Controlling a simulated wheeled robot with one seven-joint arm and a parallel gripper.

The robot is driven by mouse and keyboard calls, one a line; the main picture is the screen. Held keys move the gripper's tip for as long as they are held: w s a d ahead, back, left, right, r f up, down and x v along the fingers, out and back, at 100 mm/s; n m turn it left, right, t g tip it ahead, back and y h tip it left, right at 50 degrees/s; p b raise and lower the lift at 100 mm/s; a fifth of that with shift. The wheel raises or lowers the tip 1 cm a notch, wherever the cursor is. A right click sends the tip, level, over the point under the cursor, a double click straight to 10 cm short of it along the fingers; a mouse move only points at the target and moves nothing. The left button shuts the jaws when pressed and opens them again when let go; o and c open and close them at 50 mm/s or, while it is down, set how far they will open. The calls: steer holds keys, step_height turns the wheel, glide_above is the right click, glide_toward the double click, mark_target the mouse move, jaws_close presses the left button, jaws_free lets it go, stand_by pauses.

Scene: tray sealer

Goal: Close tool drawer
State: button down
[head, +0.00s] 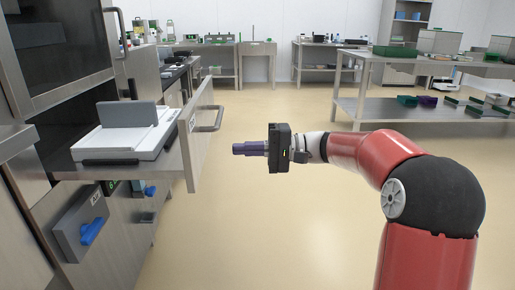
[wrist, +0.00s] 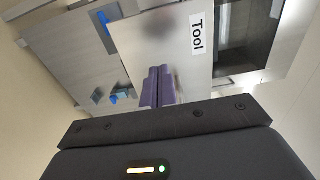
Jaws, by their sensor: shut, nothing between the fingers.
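The tool drawer's front panel (head: 199,155) stands out from the steel cabinet on the left, so the drawer is open. Its bar handle (head: 218,122) is on the side facing the room. In the wrist view the panel (wrist: 160,48) carries a white label reading "Tool" (wrist: 197,34). My gripper (head: 236,149) is to the right of the panel, its purple fingers pointing left at it. The fingers are shut together and empty. The fingers (wrist: 157,84) overlap the panel in the wrist view; a small gap shows in the head view.
A white device with a grey upright plate (head: 128,115) sits just left of the panel. A steel table (head: 350,105) with bins stands at the back right. The floor (head: 260,220) around my gripper is clear.

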mark_target(77, 163)
steer(key=a, duration=0.8)
steer(key=shift+w+a, duration=0.1)
steer(key=shift+a, duration=0.05)
steer(key=shift+a, duration=0.1)
steer(key=a, duration=2.2)
steer(key=w+a, duration=0.1)
steer(key=a, duration=1)
steer(key=shift+p, duration=0.4)
steer(key=shift+w+a+r, duration=0.1)
steer(key=shift+r, duration=0.05)
steer(key=shift+r, duration=0.15)
